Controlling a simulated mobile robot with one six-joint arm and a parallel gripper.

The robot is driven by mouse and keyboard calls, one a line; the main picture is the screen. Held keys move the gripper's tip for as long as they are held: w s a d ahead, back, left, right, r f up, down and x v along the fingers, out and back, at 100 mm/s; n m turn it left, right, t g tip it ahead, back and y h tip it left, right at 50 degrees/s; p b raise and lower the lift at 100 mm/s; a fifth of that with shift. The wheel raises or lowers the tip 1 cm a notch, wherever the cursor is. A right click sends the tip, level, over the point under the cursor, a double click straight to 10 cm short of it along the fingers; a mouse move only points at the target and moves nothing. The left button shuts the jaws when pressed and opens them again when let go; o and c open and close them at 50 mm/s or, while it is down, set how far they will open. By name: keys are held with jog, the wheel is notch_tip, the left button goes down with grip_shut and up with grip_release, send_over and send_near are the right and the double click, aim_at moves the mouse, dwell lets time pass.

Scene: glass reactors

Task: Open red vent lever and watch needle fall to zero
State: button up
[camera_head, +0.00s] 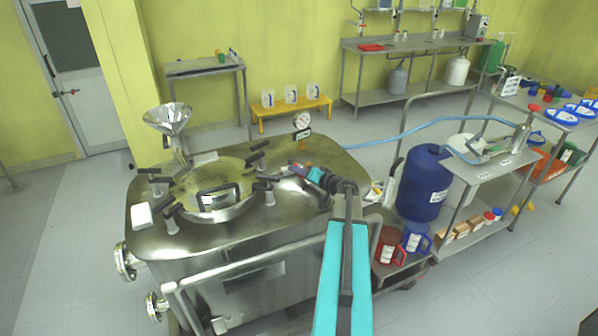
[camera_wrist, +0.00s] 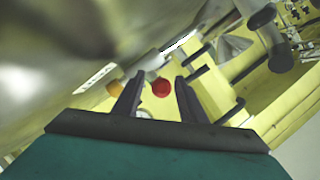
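The steel reactor (camera_head: 300,230) has a round lid and a white-faced pressure gauge (camera_head: 302,120) on a stem at its back right. The gauge's needle is too small to read. A small red part, probably the vent lever (camera_head: 296,167), shows on the reactor top at my gripper's end. In the wrist view a round red end (camera_wrist: 161,88) lies between my fingers, with no clear contact. My gripper (camera_wrist: 158,82) is open, its two dark fingers apart. In the head view my gripper (camera_head: 302,172) is low over the reactor top, right of the lid; its fingertips are hard to make out.
Lid clamps (camera_head: 257,146) stand just left of my gripper. A steel funnel (camera_head: 168,120) rises at the back left. A rail (camera_head: 270,262) runs along the reactor's front. A blue drum (camera_head: 424,185) and side table (camera_head: 490,165) stand right. Floor at left is clear.

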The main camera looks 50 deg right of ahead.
jog(key=shift+w, duration=0.15)
grip_shut()
